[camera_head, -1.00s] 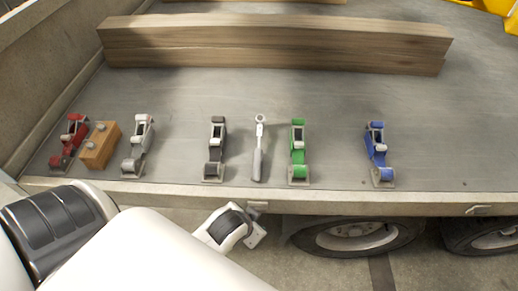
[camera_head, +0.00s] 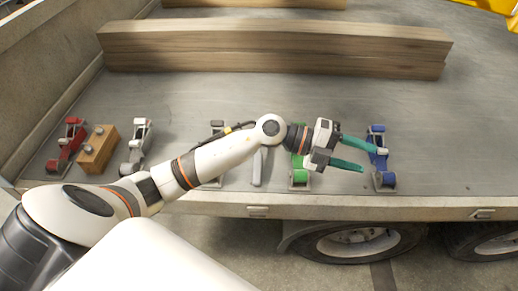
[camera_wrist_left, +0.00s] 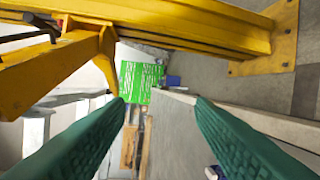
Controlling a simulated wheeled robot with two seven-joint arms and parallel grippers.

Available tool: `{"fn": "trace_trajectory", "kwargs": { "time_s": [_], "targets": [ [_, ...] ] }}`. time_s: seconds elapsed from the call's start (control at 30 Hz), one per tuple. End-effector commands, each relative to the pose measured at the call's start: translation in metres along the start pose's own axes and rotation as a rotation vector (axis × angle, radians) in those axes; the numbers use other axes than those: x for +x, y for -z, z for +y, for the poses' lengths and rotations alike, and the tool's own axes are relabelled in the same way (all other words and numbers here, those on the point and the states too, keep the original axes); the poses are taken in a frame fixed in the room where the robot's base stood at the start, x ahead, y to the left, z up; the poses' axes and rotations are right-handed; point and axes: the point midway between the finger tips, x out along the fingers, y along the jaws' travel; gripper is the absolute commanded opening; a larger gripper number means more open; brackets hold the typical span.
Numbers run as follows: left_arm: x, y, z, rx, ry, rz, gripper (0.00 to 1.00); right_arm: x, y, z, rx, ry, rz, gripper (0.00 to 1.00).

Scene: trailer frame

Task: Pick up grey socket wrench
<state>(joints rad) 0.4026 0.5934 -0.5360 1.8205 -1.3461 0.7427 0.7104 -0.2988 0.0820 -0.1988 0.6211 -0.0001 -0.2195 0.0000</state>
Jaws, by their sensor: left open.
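The grey socket wrench (camera_head: 258,170) lies on the trailer bed near its front edge, between the black and green ratchet straps. My left forearm covers its upper part in the head view, and only the handle shows. My left gripper (camera_head: 369,158), with green fingers, is open and empty. It is well to the right of the wrench, over the bed by the blue ratchet strap. In the left wrist view the open fingers (camera_wrist_left: 160,100) have nothing between them, and I cannot make out the wrench there. My right gripper is not in view.
A green ratchet strap (camera_head: 299,178) is partly hidden under my wrist. A blue one (camera_head: 377,152) stands by the fingertips. A white one (camera_head: 137,148), a wooden block (camera_head: 97,150) and a red one (camera_head: 67,146) lie left. Long beams (camera_head: 270,48) lie behind. A yellow frame (camera_wrist_left: 190,28) crosses the wrist view.

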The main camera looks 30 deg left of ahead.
Motion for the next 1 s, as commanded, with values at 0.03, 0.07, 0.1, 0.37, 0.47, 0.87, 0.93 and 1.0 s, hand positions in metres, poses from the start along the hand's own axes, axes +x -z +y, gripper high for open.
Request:
{"fn": "trace_trajectory", "kwargs": {
  "time_s": [0.03,0.07,0.1,0.37,0.47,0.87,0.93,1.0],
  "targets": [
    [-0.009,0.010,-0.015,0.054,0.157,-0.027,0.49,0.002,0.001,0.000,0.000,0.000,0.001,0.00],
    [-0.016,0.015,-0.026,0.076,0.256,-0.039,0.49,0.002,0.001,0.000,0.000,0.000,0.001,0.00],
    [-0.029,0.025,-0.040,0.097,0.390,-0.045,0.49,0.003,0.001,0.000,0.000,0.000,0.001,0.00],
    [-0.163,0.094,-0.076,0.053,1.133,0.123,0.49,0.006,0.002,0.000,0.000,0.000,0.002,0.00],
    [-0.205,0.107,-0.072,0.002,1.297,0.205,0.49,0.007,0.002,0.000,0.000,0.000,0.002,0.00],
    [-0.234,0.119,-0.109,-0.058,1.426,0.275,0.49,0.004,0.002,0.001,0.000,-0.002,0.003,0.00],
    [-0.232,0.121,-0.119,-0.056,1.425,0.275,0.49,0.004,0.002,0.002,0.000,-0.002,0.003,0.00],
    [-0.231,0.122,-0.127,-0.055,1.424,0.275,0.49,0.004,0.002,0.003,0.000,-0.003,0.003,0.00]
  ]
}}
